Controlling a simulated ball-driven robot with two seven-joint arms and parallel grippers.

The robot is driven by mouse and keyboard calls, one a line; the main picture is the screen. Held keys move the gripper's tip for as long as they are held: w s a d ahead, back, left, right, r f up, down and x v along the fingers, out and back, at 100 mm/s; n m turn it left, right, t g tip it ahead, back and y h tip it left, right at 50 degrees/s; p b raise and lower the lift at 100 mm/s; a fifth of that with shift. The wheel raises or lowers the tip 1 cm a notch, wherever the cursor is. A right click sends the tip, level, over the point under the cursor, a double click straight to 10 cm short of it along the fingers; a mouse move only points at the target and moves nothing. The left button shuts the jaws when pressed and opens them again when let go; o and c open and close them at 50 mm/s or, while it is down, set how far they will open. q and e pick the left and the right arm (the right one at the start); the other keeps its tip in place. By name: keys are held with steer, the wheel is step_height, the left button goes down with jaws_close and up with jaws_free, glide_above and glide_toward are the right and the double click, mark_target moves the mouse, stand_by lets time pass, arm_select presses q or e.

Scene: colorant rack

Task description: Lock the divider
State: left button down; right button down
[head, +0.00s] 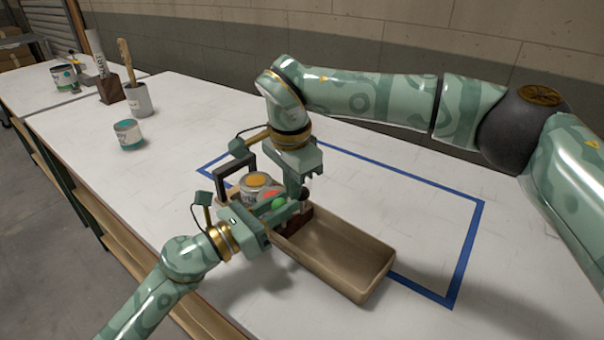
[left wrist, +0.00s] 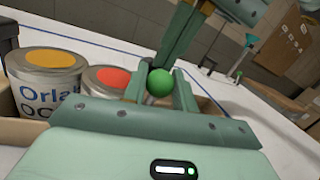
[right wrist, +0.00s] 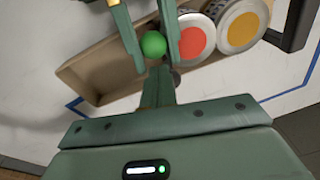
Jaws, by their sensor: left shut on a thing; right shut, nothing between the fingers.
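A tan tray (head: 352,270) stands on the table with a dark brown divider (head: 298,222) across it. A green ball-shaped knob (left wrist: 160,83) sits between the fingers of my left gripper (head: 280,205), which is shut on it. The knob also shows in the right wrist view (right wrist: 153,45). How it joins the divider is hidden by the fingers. My right gripper (head: 299,193) comes down from above, close beside the left fingers and over the divider. It is shut and empty; its closed fingers show just below the knob in the right wrist view (right wrist: 157,88).
An orange-lidded can (head: 255,182) and a red-lidded can (right wrist: 196,36) stand in the tray's far part, by a black handle (head: 222,182). The near compartment is empty. Blue tape (head: 465,250) marks the table. A teal paint can (head: 128,134) and other pots stand far left.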

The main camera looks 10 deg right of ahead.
arm_select(q)
steer(key=shift+f, duration=0.1)
arm_select(e)
steer(key=shift+a, duration=0.1)
steer(key=shift+s+a+f, duration=0.15)
steer(key=shift+s+a, duration=0.4)
steer(key=shift+a, duration=0.1)
arm_select(q)
steer(key=c, duration=1.1)
jaws_free()
